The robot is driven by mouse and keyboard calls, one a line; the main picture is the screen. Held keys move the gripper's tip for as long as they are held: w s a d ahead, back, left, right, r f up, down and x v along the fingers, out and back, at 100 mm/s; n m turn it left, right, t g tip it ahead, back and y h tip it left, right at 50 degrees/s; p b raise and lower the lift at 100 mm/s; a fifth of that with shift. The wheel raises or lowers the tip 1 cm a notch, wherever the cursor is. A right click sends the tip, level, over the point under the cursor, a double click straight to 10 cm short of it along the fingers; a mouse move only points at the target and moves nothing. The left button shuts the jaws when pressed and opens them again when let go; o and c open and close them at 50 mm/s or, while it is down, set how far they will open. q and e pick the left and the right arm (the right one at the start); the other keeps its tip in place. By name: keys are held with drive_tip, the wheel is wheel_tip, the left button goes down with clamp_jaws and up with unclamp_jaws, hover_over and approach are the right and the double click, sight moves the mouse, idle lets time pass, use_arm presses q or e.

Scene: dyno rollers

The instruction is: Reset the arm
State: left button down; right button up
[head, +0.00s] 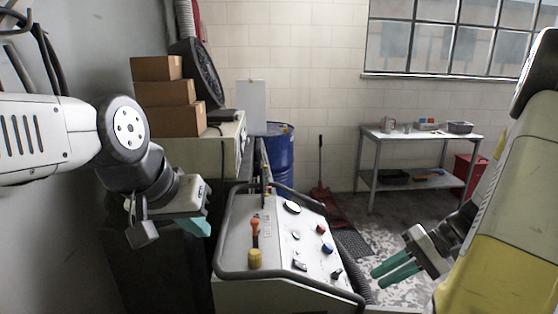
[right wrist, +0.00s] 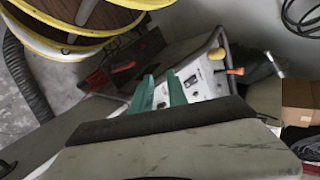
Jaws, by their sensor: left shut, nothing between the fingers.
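My left gripper (head: 200,228) is at the left in the head view, with its teal fingers shut and empty, to the left of the control console (head: 232,240) and apart from it. My right gripper (head: 378,278) is at the lower right of the head view, right of the console. Its two teal fingers are parallel with a gap between them and nothing held. In the right wrist view the fingers of the right gripper (right wrist: 161,75) also stand apart, with the console panel (right wrist: 205,78) beyond them.
The console carries an orange-handled lever (head: 255,230), a yellow knob (head: 255,259), a red button (head: 321,229) and a blue button (head: 327,248). Behind are cardboard boxes (head: 165,92), a blue barrel (head: 281,155) and a metal table (head: 410,136). Floor shows between console and table.

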drive_tip(key=s+a+r+n+t+h, duration=0.1)
drive_tip(key=a+r+h, duration=0.3)
drive_tip(key=r, duration=0.5)
drive_tip(key=s+a+r+n+t+h, duration=0.2)
drive_tip(key=s+a+r+t+h, duration=0.1)
drive_tip(key=a+r, duration=0.3)
wheel_tip(320, 180, up, 3)
drive_tip(key=shift+s+f+t+h, duration=0.15)
drive_tip(key=shift+s+t+h, duration=0.25)
drive_tip(key=shift+s+t, duration=0.45)
